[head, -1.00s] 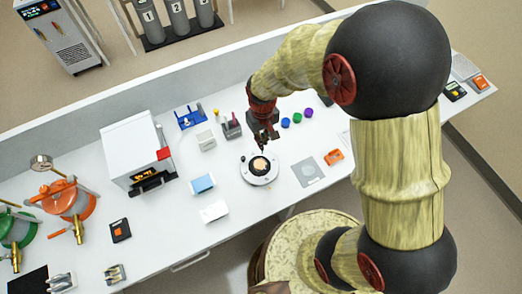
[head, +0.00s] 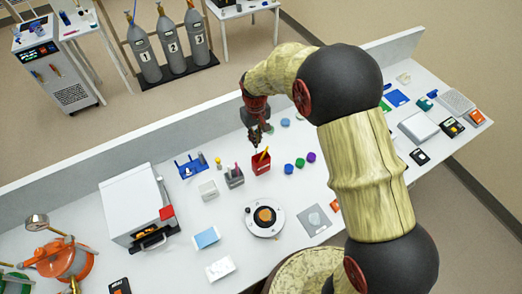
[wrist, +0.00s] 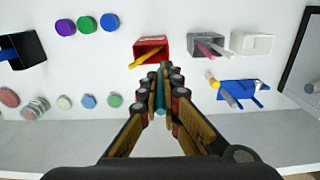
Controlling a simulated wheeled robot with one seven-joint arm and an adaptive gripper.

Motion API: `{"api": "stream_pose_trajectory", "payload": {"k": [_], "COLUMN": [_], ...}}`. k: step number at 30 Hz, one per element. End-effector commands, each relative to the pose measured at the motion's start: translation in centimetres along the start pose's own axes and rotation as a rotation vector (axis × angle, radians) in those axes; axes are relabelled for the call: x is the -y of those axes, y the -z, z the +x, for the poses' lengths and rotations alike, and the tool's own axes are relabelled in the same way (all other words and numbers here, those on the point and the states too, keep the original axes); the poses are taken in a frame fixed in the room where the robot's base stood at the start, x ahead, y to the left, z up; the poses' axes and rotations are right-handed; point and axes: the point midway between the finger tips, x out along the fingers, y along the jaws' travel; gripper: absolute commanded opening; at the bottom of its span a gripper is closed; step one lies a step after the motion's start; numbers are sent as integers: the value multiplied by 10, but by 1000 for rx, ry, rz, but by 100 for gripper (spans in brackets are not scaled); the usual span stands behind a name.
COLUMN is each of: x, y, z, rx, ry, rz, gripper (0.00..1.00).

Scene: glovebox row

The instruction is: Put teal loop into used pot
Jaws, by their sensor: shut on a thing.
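My gripper (head: 257,140) is shut on the teal loop (wrist: 160,96); only a narrow teal handle shows between the fingers (wrist: 161,76) in the wrist view. Its far end is hard to make out. A red pot (head: 260,165), probably the used pot though I can read no label, stands upright on the bench with a yellow-orange stick in it. The pot also shows in the wrist view (wrist: 150,44), just beyond the fingertips. In the head view my gripper is just above and behind this pot. I cannot tell whether the loop touches it.
A dark grey pot (head: 235,180) with pink and grey sticks, a white pot (head: 208,190) and a blue rack (head: 190,168) stand left of the red pot. Several coloured caps (head: 299,162) lie to its right. A round white device (head: 264,230) sits in front.

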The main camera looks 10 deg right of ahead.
Motion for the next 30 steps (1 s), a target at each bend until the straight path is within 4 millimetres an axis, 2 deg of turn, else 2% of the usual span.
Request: {"api": "stream_pose_trajectory", "payload": {"k": [5,11,30], "x": [0,0,1], "y": [-2,-3,-4], "z": [0,9,66], "rx": [16,17,16], "ry": [2,2,2], "rz": [-19,-19,-19], "gripper": [0,0,0]}}
